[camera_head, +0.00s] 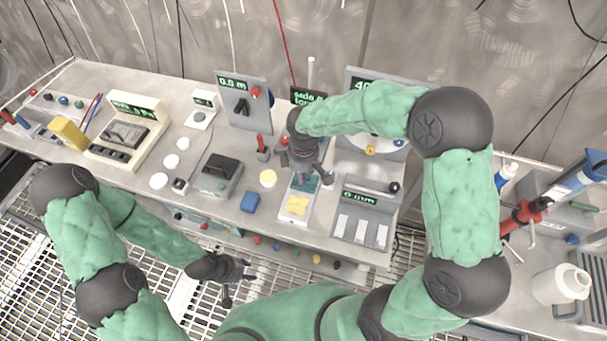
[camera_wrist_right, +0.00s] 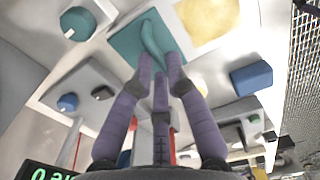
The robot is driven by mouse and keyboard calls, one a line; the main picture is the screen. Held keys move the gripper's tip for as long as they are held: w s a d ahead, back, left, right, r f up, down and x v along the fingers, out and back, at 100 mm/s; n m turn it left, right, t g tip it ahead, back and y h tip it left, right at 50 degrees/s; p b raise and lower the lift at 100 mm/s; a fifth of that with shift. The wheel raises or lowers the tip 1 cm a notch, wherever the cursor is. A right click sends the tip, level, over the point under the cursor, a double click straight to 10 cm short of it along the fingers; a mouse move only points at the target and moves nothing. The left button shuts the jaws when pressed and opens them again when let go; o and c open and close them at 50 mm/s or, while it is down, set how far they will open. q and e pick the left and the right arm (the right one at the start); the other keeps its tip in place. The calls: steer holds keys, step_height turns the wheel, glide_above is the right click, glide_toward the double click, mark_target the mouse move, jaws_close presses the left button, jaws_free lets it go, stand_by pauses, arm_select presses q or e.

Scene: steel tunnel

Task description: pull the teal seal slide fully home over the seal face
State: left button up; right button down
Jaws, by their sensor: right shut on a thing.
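The teal seal slide (camera_head: 312,184) sits on a pale plate in the middle of the bench, partly hidden under my right gripper (camera_head: 310,178). In the right wrist view the slide (camera_wrist_right: 124,46) is a flat teal plate with a raised curved grip. My right gripper (camera_wrist_right: 162,78) is shut on that grip from above. The yellow seal face (camera_head: 297,205) lies on the near side of the slide and is largely uncovered. It also shows beside the slide in the right wrist view (camera_wrist_right: 205,20). My left gripper (camera_head: 240,283) hangs empty, fingers apart, over the floor grating.
A blue block (camera_head: 250,201) lies left of the plate. A grey panel with a green display (camera_head: 362,222) stands right of it. A grey box with a black top (camera_head: 221,166) is further left. A red-handled tool (camera_head: 524,214) lies at far right.

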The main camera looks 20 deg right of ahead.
steer(key=s+a, duration=0.1)
steer(key=s, duration=0.1)
steer(key=s+a, duration=0.1)
steer(key=s, duration=0.1)
steer(key=s+a, duration=0.2)
steer(key=shift+s+a+p, duration=0.1)
steer(key=shift+p, duration=0.3)
steer(key=shift+s+a, duration=0.15)
steer(key=shift+s, duration=0.1)
steer(key=c, duration=1.2)
jaws_free()
steer(key=shift+s+a, duration=0.1)
steer(key=shift+s, duration=0.05)
step_height(320, 180, up, 12)
